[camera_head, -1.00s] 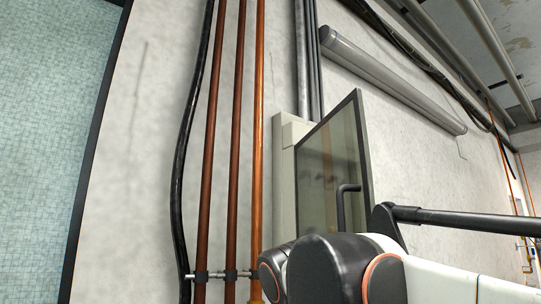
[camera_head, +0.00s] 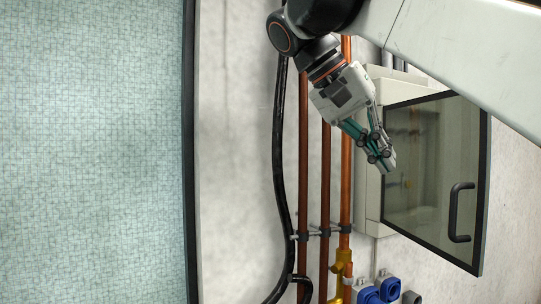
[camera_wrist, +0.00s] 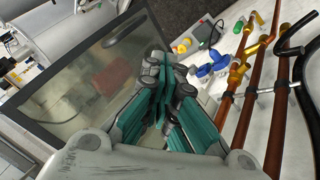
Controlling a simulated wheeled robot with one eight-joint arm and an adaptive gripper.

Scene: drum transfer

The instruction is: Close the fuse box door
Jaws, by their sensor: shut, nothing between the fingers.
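The fuse box (camera_head: 369,190) is a pale cabinet on the wall. Its door (camera_head: 425,185), a glass pane in a black frame with a black bar handle (camera_head: 460,212), stands open, swung out from the cabinet. My gripper (camera_head: 384,160) is shut and empty, its green fingers pointing down and to the right. In the head view the fingertips overlap the hinge-side part of the door; whether they touch it I cannot tell. In the wrist view the door (camera_wrist: 95,80) fills the left side, beside the shut fingers (camera_wrist: 165,70).
Copper pipes (camera_head: 325,180) and a black cable (camera_head: 279,150) run down the wall left of the cabinet. A yellow valve fitting (camera_head: 342,268) and blue sockets (camera_head: 389,289) sit below. A teal panel (camera_head: 90,150) fills the left.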

